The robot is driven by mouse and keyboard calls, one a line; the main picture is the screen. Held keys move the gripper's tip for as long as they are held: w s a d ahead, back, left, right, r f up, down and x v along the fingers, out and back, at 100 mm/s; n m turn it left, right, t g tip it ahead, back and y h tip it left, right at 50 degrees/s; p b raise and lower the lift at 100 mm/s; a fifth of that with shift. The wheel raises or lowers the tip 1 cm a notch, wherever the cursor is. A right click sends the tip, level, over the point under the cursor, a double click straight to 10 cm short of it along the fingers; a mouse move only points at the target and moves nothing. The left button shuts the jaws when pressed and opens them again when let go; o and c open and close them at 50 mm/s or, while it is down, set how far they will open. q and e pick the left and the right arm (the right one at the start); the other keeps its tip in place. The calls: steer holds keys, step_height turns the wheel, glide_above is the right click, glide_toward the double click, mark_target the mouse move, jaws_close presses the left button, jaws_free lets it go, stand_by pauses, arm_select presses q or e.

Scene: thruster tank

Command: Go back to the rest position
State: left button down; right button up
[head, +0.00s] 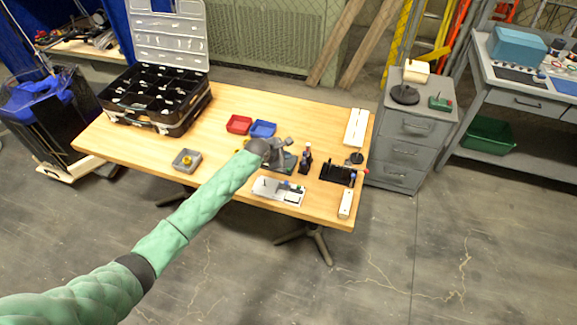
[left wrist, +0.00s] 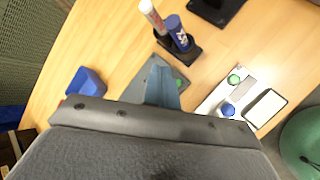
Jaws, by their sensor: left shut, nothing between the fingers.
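My left arm in its green sleeve reaches from the lower left of the head view over the table. My left gripper (head: 288,157) is over the middle of the table, shut and empty. In the left wrist view the shut fingers (left wrist: 163,84) point down towards a grey-green item on the table; I cannot tell whether they touch it. My right gripper is out of view.
The wooden table (head: 225,104) holds an open black organizer case (head: 160,118), red bin (head: 239,124), blue bin (head: 263,129), grey tray (head: 187,160), white board (head: 268,187) and black rack (head: 337,174). Grey drawers (head: 406,135) stand right.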

arm_select(q)
steer(key=shift+r, duration=0.3)
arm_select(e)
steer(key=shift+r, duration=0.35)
